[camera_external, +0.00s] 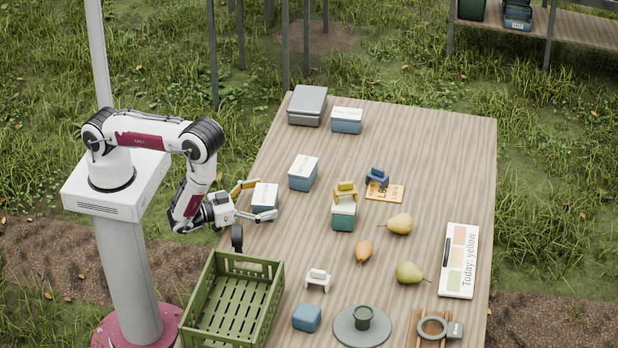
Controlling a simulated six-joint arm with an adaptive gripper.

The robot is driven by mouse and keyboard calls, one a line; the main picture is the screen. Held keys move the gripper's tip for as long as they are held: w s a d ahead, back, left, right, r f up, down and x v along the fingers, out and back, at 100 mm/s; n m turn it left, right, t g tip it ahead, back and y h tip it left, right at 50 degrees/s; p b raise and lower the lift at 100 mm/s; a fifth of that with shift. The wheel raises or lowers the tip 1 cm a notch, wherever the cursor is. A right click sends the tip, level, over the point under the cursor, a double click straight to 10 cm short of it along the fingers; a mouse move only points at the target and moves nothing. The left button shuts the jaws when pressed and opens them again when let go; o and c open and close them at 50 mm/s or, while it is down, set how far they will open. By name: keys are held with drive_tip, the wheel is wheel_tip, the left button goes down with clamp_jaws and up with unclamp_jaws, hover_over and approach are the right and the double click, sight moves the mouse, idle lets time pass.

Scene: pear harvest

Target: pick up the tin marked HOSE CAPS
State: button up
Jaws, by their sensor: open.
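Several blue tins with white, lettered lids stand on the table; the lettering is too small to read, so I cannot tell which is HOSE CAPS. One tin (266,190) is at the table's left edge, one (303,172) is right of and behind it, and one (346,120) is at the back. My gripper (261,199) is open at the left-edge tin, one finger on its far side and one on its near side. I cannot tell whether the fingers touch it. Part of that tin is hidden by the near finger.
A green crate (275,268) stands at the front left. A grey box (307,105) is at the back left. Bare tabletop surrounds the middle tin.

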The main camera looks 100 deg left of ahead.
sight(265, 193)
drive_tip(key=c, duration=1.2)
drive_tip(key=shift+c, duration=0.2)
drive_tip(key=shift+r, duration=0.2)
drive_tip(key=shift+r, duration=4.8)
